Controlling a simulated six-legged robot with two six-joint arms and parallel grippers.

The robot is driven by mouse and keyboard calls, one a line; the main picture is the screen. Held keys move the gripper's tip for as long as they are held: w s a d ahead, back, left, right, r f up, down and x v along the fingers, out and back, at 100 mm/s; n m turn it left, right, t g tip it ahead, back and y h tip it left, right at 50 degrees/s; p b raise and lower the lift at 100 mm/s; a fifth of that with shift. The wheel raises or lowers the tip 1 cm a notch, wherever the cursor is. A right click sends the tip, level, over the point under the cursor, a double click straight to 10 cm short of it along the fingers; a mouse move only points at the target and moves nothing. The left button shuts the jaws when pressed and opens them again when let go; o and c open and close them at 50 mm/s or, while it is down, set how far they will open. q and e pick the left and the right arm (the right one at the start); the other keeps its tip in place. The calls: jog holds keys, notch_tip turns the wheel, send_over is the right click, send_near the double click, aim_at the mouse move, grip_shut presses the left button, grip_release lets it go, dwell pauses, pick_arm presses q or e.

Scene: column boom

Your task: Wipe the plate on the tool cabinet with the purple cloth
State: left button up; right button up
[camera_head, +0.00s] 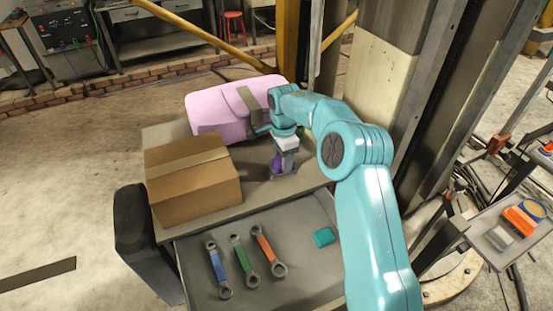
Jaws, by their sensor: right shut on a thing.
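My right arm comes in from the lower right and reaches over the tool cabinet (210,219). My right gripper (284,172) points down near the cabinet's top surface and is shut on the purple cloth (276,164). Only a small purple patch of the cloth shows beside the fingers. I cannot make out the plate; the gripper and arm may hide it. I cannot tell whether the cloth touches anything below. My left gripper is not in view.
An open drawer (298,215) in front holds blue, green and orange wrenches (243,257) and a teal block (324,237). A column (385,75) rises behind my arm.

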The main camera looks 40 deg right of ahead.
jog(key=shift+s+d, duration=0.3)
jog(key=shift+d, duration=0.55)
jog(key=shift+w+a+f, duration=0.1)
jog(key=shift+w+a, duration=0.25)
jog(key=shift+a, duration=0.8)
jog(key=shift+w+a+r, duration=0.1)
jog(key=shift+w+a, duration=0.25)
jog(key=shift+a, duration=0.85)
jog(key=shift+w+a+f, duration=0.1)
jog(key=shift+w+a, duration=0.25)
jog(key=shift+a, duration=0.8)
jog(key=shift+d, duration=0.1)
notch_tip(320, 180, up, 6)
jog(key=p, duration=0.4)
jog(key=shift+r, duration=0.2)
